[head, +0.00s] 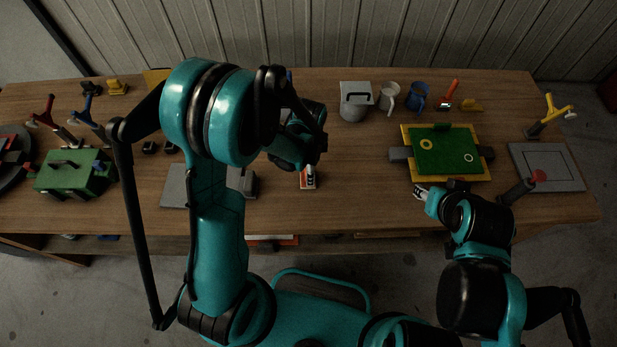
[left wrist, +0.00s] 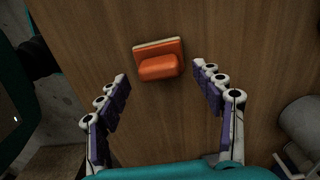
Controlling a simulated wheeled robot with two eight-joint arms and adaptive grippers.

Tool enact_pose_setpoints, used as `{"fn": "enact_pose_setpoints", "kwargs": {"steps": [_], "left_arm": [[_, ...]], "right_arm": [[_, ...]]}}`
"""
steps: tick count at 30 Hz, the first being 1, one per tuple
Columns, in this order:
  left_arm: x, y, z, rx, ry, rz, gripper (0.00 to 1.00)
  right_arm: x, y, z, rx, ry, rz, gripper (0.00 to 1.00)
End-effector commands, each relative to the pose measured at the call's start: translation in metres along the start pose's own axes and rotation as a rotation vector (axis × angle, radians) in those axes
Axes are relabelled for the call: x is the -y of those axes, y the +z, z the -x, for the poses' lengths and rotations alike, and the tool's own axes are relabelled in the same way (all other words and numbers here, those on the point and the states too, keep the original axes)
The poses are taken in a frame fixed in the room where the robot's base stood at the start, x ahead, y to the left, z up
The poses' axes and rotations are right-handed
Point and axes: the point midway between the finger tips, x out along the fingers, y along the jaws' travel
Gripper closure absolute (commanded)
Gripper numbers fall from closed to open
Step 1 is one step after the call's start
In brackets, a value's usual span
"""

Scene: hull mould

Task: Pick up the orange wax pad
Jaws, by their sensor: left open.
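The orange wax pad (left wrist: 160,66) lies on the wooden table in the left wrist view, an orange block with a rounded grip and a pale layer along its far edge. My left gripper (left wrist: 160,76) is open, with its fingers spread on either side and the pad between and slightly beyond the fingertips. No contact shows. In the head view my left gripper (head: 309,178) is over the pad and mostly hides it. My right gripper (head: 420,193) is by the front left of the green board; its finger opening is too small to judge.
The green board (head: 445,158) with a yellow frame is right of centre. A grey lidded pot (head: 354,107), a white mug (head: 389,96) and a blue mug (head: 417,96) stand at the back. A green box (head: 75,178) is at left, a grey plate (head: 548,170) at right.

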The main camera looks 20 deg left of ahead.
Motion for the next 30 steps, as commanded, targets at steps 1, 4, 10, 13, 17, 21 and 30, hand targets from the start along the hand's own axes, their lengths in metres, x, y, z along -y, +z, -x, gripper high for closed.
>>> {"fn": "enact_pose_setpoints", "kwargs": {"steps": [1, 4, 10, 13, 17, 21, 30], "left_arm": [[0.001, 0.0, -0.011, 0.0, 0.0, 0.0, 0.33], [0.0, 0.0, -0.02, 0.0, 0.0, 0.0, 0.33], [0.0, 0.0, -0.023, 0.0, 0.0, 0.001, 0.33], [0.0, 0.0, -0.023, 0.0, 0.0, 0.001, 0.35], [0.0, 0.0, -0.022, 0.0, -0.001, 0.001, 0.7], [0.0, 0.0, -0.022, 0.0, -0.001, 0.001, 0.87], [0.0, 0.0, -0.02, 0.0, -0.001, 0.001, 0.88]], "right_arm": [[0.0, 0.003, -0.004, 0.0, 0.0, 0.0, 0.6], [0.0, 0.005, -0.007, 0.0, 0.0, 0.0, 0.6], [0.0, 0.004, -0.006, 0.0, 0.0, 0.0, 0.6], [0.0, 0.004, -0.006, 0.0, 0.0, 0.0, 0.6], [0.0, 0.004, -0.006, 0.0, 0.0, 0.0, 0.6], [0.0, 0.004, -0.006, 0.0, 0.0, 0.0, 0.6], [0.0, 0.004, -0.005, 0.0, 0.0, 0.0, 0.6]]}}
